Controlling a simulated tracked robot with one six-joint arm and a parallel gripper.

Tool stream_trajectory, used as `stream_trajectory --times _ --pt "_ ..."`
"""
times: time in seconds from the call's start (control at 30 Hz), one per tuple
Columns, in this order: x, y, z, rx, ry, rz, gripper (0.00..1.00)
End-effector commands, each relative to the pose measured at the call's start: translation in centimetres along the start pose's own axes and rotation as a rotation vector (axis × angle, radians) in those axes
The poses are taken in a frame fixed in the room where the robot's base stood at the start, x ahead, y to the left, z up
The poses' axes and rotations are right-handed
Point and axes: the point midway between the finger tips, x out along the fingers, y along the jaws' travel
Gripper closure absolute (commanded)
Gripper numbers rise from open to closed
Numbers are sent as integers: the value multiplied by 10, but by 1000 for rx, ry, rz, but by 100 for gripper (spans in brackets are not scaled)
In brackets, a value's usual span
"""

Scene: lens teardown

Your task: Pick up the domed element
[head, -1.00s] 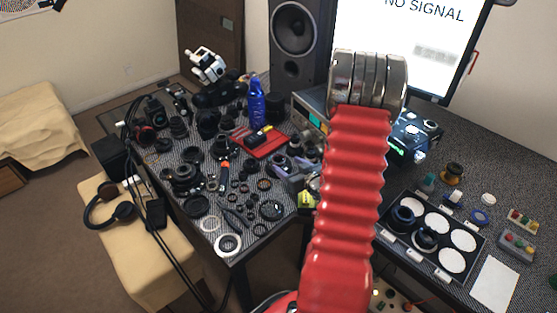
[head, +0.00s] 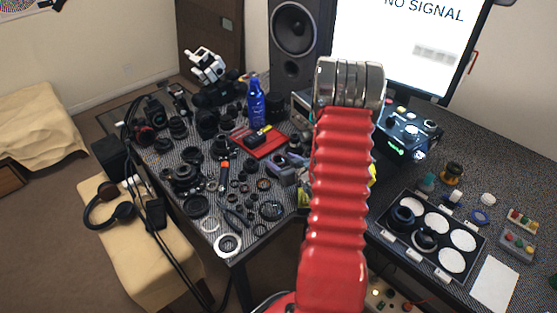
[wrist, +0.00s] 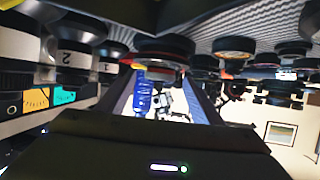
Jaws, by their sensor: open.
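My gripper (wrist: 160,84) is in the wrist view, with its two jaws apart and nothing held between them. A dark round lens part (wrist: 163,47) with a reddish rim is close by its tips; I cannot tell whether it is the domed element or whether it is touched. In the head view my red arm hides most of the gripper. A round glassy lens part (head: 271,210) lies on the left bench, and a dark rounded part (head: 425,239) sits in the tray (head: 446,282). Which part is the domed element is not clear.
Many black rings and lens parts crowd the left bench. A blue bottle (head: 256,100) stands behind a red mat (head: 272,148). A speaker (head: 297,45) and a monitor (head: 400,50) are at the back. A white sheet (head: 495,284) lies at right.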

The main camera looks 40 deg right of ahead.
Motion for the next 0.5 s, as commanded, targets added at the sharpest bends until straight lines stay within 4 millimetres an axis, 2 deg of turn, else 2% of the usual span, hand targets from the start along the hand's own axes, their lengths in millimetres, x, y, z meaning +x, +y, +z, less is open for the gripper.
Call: stream_trajectory --times 0.3,0.5 --pt "0 0 0 0 0 0 40" --pt "0 0 0 -1 0 -1 53"
